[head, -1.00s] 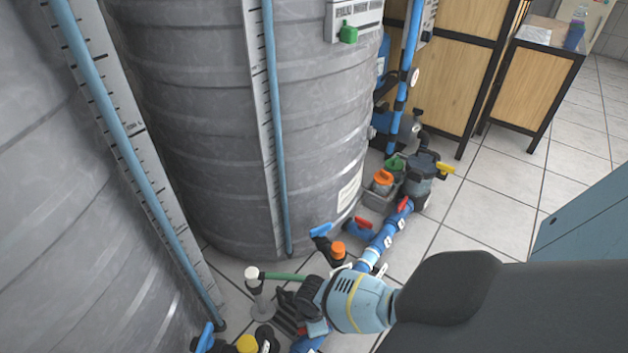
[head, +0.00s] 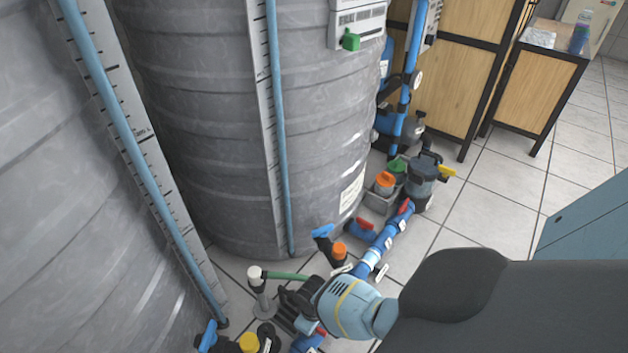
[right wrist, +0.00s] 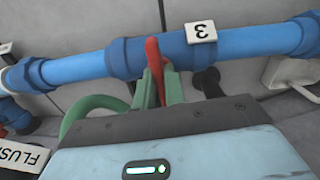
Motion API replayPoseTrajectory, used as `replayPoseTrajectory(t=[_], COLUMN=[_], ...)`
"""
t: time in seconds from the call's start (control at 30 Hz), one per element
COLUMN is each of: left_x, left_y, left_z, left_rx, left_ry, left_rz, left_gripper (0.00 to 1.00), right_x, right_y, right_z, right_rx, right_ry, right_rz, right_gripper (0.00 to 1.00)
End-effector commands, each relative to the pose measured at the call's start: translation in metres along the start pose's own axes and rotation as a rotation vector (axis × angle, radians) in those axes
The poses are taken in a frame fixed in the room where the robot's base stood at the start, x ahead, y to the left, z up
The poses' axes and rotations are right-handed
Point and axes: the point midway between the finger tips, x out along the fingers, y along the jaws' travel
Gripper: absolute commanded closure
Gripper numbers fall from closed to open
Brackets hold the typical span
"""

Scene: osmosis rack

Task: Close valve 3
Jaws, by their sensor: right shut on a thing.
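In the right wrist view, a blue pipe (right wrist: 235,45) runs across with a white tag marked 3 (right wrist: 200,33), seen upside down. The red valve handle (right wrist: 153,57) beside the tag appears crosswise to the pipe in this view. My right gripper (right wrist: 160,85) has its green fingers on either side of this handle and is shut on it. In the head view my right arm's light-blue wrist (head: 352,306) is low over the pipework, and the fingertips cannot be made out there. My left gripper is not in view.
Large grey tanks (head: 330,130) stand at left and centre. Tiled floor (head: 500,200) is clear at right.

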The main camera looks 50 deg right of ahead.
Motion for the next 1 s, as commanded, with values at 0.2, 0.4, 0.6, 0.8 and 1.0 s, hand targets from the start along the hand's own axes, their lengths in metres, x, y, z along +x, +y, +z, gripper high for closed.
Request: replayPoseTrajectory(t=[0.2, 0.4, 0.6, 0.8, 1.0], left_x=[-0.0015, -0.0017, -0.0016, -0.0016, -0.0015], left_y=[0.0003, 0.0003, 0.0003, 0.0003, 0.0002], left_z=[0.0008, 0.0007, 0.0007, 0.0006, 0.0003], left_rx=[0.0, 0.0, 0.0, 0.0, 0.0], left_ry=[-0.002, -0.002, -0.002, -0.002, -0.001], left_rz=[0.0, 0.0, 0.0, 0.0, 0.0], left_gripper=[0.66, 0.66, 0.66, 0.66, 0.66], right_x=[0.0001, 0.0002, 0.0002, 0.0002, 0.0002], right_y=[-0.0005, -0.0003, -0.0003, -0.0003, -0.0001], right_z=[0.0006, 0.0005, 0.0005, 0.0005, 0.0003], right_rx=[0.066, 0.087, 0.089, 0.088, 0.086], right_ry=[-0.002, -0.002, -0.002, -0.001, -0.001], right_rz=[-0.001, -0.001, -0.001, -0.001, -0.001], right_gripper=[1.0, 1.0, 1.0, 0.8, 0.66])
